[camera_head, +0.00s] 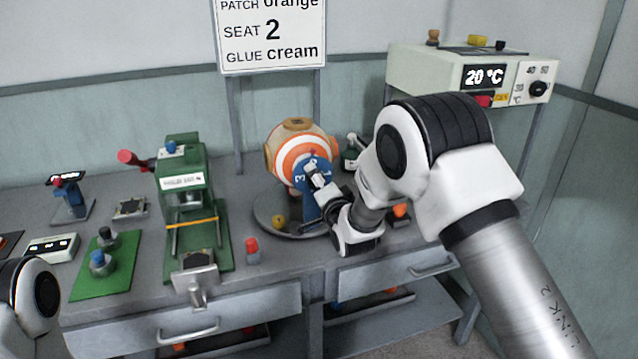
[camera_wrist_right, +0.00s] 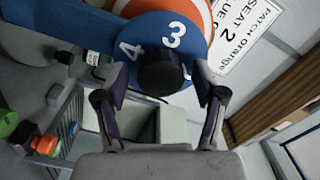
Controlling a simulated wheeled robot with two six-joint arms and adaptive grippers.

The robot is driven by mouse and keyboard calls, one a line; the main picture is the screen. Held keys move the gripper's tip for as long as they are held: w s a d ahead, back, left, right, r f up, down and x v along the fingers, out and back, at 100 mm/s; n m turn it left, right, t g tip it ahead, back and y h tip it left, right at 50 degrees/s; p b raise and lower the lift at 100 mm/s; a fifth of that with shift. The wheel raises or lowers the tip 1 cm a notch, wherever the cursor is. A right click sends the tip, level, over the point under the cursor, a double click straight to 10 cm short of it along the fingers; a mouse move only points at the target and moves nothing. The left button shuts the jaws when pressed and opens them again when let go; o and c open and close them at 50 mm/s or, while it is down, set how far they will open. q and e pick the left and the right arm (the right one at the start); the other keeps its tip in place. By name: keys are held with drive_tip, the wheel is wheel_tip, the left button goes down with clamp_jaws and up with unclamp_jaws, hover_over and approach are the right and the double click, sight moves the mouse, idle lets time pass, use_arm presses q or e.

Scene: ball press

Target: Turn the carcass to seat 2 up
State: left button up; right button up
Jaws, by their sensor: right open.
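The carcass (camera_head: 293,137), a ball with orange and white rings and tan patches, sits in a stand on a round grey base (camera_head: 268,213). A blue numbered dial (camera_head: 311,204) is on its near side; it also fills the upper part of the right wrist view (camera_wrist_right: 60,22), where 4 and 3 show. A black knob (camera_wrist_right: 162,72) stands out from the dial. My right gripper (camera_head: 317,184) is at the dial. In the right wrist view its open fingers (camera_wrist_right: 158,82) are on either side of the knob, with gaps. My left gripper is outside the picture.
A sign (camera_head: 272,54) reads patch orange, seat 2, glue cream. A green press (camera_head: 183,155) stands left of the carcass. A heater box (camera_head: 440,66) showing 20 °C stands back right.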

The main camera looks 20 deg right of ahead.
drive_tip(key=s, duration=1.2)
drive_tip(key=shift+d, duration=0.2)
drive_tip(key=s+d+f+g+p, duration=0.1)
drive_tip(key=s+f+g, duration=0.3)
drive_tip(key=f, duration=0.5)
drive_tip(key=s+d+f+g+h, duration=0.1)
drive_tip(key=s+f+g, duration=0.1)
drive_tip(key=s+f, duration=0.55)
drive_tip(key=s+d+f+g+p, duration=0.15)
drive_tip(key=s+f, duration=0.25)
drive_tip(key=f, duration=0.6)
drive_tip(key=s+f+n+g, duration=0.4)
drive_tip(key=s+n+g, duration=0.1)
drive_tip(key=s, duration=0.6)
drive_tip(key=s+f+n+g, duration=0.3)
drive_tip(key=s+n+g, duration=0.2)
drive_tip(key=s, duration=0.6)
drive_tip(key=shift+s+d+f+n+b, duration=0.15)
drive_tip(key=shift+s+f+n+b, duration=0.2)
drive_tip(key=shift+n, duration=0.65)
drive_tip(key=shift+g, duration=0.25)
